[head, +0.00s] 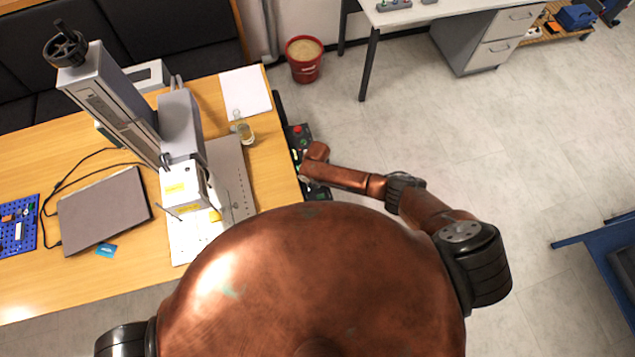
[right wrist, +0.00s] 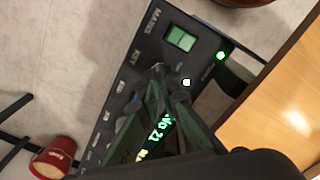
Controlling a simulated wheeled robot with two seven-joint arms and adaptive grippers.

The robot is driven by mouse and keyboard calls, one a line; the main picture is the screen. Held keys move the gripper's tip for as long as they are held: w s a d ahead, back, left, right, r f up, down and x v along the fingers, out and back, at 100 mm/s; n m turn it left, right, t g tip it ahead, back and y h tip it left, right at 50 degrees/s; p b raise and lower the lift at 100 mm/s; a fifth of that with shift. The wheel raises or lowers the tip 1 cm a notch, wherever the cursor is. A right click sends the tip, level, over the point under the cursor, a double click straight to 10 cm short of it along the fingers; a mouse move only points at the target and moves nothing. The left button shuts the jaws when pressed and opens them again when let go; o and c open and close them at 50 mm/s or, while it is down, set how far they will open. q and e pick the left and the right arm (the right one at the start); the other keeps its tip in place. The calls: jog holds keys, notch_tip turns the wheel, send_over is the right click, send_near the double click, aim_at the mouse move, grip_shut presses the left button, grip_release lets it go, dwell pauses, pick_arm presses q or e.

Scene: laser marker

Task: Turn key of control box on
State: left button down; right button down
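The black control box (head: 297,136) hangs beside the right end of the wooden table in the head view, with red and green buttons. The right wrist view shows its panel (right wrist: 206,38) close up, with a green mains switch (right wrist: 180,38), a lit green lamp (right wrist: 220,56) and a lit white lamp (right wrist: 186,82). My right gripper (right wrist: 158,70) has its fingertips together at the key position beside the "KEY" label. The key is mostly hidden between the tips, so its turn angle cannot be read. My left gripper is out of view.
The wooden table edge (right wrist: 285,95) is close to the right of the panel. A laser marker (head: 181,130), a laptop (head: 104,210) and a glass (head: 245,133) stand on the table. A red bucket (head: 303,66) is on the floor behind.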

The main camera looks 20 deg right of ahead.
jog(key=c, duration=2.2)
grip_release()
jog(key=shift+o, duration=0.2)
jog(key=shift+r, duration=0.15)
notch_tip(320, 180, up, 12)
